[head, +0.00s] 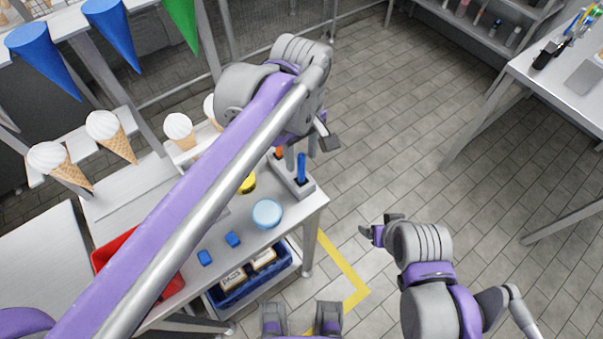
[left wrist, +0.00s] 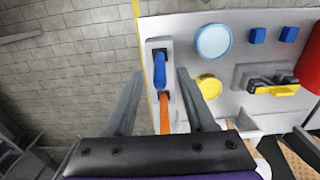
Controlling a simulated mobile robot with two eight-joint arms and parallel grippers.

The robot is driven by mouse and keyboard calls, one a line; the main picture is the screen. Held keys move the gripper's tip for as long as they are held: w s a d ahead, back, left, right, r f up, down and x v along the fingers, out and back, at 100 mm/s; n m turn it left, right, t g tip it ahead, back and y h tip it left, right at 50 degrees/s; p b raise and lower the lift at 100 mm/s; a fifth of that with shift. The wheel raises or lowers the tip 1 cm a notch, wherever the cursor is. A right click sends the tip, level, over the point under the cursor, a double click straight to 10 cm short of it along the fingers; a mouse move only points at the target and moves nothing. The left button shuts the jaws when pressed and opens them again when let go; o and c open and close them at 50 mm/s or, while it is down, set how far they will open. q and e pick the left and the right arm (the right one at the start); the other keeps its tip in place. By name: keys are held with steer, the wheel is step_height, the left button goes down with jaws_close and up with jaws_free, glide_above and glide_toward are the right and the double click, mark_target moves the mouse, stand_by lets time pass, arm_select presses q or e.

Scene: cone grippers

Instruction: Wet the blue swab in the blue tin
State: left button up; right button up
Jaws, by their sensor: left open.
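The blue swab (head: 301,168) stands upright in a grey holder (head: 296,187) at the right end of the metal table. It also shows in the left wrist view (left wrist: 160,72), between my two fingers as seen from above. The round light blue tin (head: 267,213) sits on the table near the holder, towards the front edge. In the left wrist view, the tin (left wrist: 213,41) lies beyond the right finger. My left gripper (head: 309,146) is open and empty above the holder. My right gripper (head: 373,233) is over the floor at the right; its finger gap cannot be made out.
An orange swab (left wrist: 165,112) stands in the same holder. A yellow tin (head: 248,184) and blue blocks (head: 233,239) are on the table. A red tray (head: 112,252) is at the left. Ice cream cones stand behind. A blue crate (head: 288,262) is on the lower shelf.

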arm_select(q)
steer(key=shift+c, duration=0.3)
jaws_close()
steer(key=shift+r, duration=0.1)
arm_select(e)
steer(key=shift+r, duration=0.15)
arm_select(q)
steer(key=shift+r+p, duration=2.3)
steer(key=shift+r, duration=1.15)
arm_select(e)
step_height(320, 180, up, 6)
steer(key=w, duration=0.2)
arm_select(q)
steer(key=shift+f, duration=0.1)
arm_select(e)
steer(key=shift+s, duration=0.1)
